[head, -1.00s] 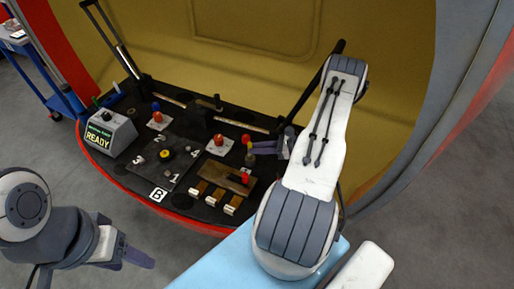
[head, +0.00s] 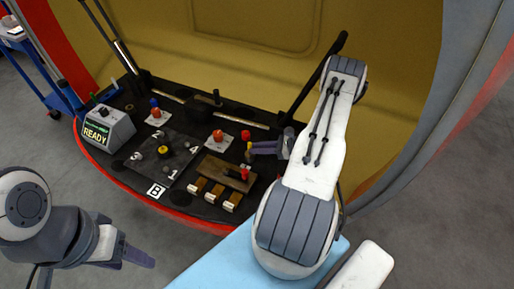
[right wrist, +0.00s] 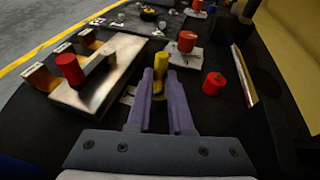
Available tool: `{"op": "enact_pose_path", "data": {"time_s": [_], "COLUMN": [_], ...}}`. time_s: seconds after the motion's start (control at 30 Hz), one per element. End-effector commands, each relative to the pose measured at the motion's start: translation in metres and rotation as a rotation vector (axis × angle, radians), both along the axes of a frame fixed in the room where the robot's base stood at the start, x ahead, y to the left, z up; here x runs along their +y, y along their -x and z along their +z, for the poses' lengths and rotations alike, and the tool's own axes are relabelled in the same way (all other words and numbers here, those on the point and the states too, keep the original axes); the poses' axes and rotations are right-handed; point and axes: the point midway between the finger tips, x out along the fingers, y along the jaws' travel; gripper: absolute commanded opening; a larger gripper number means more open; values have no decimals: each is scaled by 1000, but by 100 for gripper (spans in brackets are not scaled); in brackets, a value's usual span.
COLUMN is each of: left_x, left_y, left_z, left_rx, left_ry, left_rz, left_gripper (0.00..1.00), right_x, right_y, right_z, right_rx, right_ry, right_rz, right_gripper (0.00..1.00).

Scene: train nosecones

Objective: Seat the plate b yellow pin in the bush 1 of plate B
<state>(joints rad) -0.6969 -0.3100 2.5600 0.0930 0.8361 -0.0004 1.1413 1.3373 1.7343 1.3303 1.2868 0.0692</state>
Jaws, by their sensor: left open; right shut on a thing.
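The yellow pin (right wrist: 161,62) stands roughly upright between the purple fingers of my right gripper (right wrist: 161,76), which is shut on it; its lower end is partly hidden by the fingers. In the head view the right gripper (head: 262,148) is at the right of the black deck, with the pin's yellow top (head: 249,146) at its tips. Plate B (head: 183,151) is the dark plate further left, with a yellow knob (head: 163,151) near its middle. The label 1 (head: 174,174) is at its front; bush 1 itself is not clear. My left gripper (head: 135,254) is open and empty, outside the deck.
A brown-and-metal block with a red knob (right wrist: 70,69) lies beside the right gripper. A red-topped pin on a pale plate (right wrist: 187,42) and a red knob (right wrist: 213,84) stand close by. The READY box (head: 100,132) is at the deck's left. A rail (head: 258,125) runs behind.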

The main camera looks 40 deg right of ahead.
Motion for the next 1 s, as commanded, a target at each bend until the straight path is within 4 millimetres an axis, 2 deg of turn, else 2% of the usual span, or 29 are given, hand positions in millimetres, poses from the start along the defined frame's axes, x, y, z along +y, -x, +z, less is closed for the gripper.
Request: {"op": "enact_pose_path", "data": {"time_s": [0.43, 0.47, 0.5, 0.53, 0.87, 1.0], "left_x": [0, 0, 0, 0, 0, 0], "left_y": [0, 0, 0, 0, 0, 0], "left_z": [-11, -9, -9, -9, -10, -12], "left_rx": [0, 0, 0, 0, 0, 0], "left_ry": [0, 0, 0, 0, 0, 0], "left_rz": [0, 0, 0, 0, 0, 0], "left_gripper": [60, 60, 60, 60, 60, 60], "right_x": [0, 0, 0, 0, -1, -10], "right_y": [0, 0, 0, 0, 1, 11], "right_z": [-12, -11, -11, -11, -10, -7], "right_rx": [-1, -1, -1, -1, 0, -1], "right_ry": [-1, -1, -1, -1, 0, 2], "right_rz": [0, 0, 0, 0, -1, -4], "right_gripper": [0, 30, 46, 54, 54, 54]}}
